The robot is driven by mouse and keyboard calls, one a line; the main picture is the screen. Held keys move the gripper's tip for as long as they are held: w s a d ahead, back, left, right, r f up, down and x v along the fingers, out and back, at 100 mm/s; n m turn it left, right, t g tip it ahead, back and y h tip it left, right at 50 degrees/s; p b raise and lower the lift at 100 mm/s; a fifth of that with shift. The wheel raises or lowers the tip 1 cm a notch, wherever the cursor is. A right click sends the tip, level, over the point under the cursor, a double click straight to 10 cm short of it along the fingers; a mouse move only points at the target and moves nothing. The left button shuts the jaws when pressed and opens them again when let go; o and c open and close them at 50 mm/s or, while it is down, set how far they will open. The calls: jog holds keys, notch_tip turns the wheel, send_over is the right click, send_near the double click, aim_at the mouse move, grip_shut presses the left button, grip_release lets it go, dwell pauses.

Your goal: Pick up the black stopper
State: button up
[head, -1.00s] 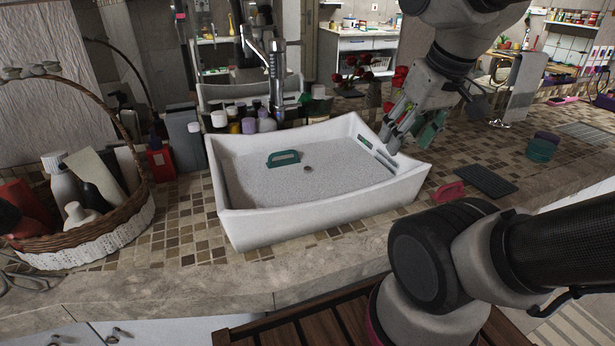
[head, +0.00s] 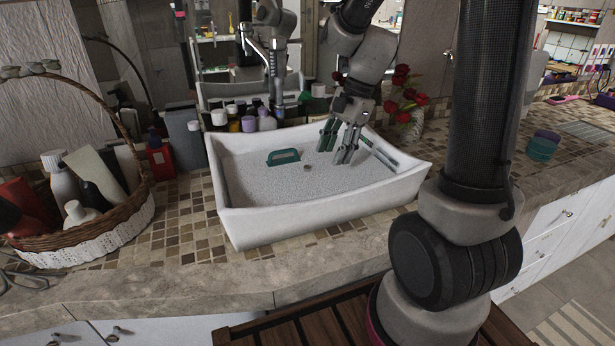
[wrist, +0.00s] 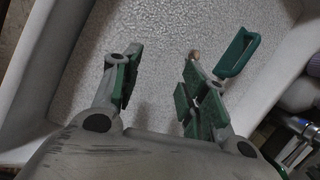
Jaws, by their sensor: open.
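A small dark round piece (head: 307,168), which looks like the black stopper, lies on the speckled floor of the white sink (head: 240,228), near its middle. In the wrist view a small brownish bit (wrist: 194,55) shows just beyond the right fingertip; I cannot tell whether it is the same piece. My gripper (head: 336,150) is over the right back part of the sink, pointing down, to the right of the small piece. In the wrist view my gripper (wrist: 163,62) has its green-padded fingers wide apart, with only sink floor between them.
A green handled thing (head: 284,157) lies in the sink, left of my gripper; it also shows in the wrist view (wrist: 238,52). A faucet (head: 277,75) and several bottles (head: 234,118) stand behind the sink. A wicker basket (head: 135,205) is left, teal tins (head: 543,146) right.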

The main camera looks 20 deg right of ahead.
aim_at(308, 166)
jog(key=w+a+f+m, duration=0.1)
jog(key=f+m, duration=0.1)
jog(key=w+a+f+m, duration=0.2)
jog(key=m, duration=0.1)
jog(key=w+a+f+m+t, duration=0.1)
jog(key=a+m, duration=0.1)
jog(key=shift+w+f+m, duration=0.25)
jog(key=shift+f+m, duration=0.15)
grip_shut()
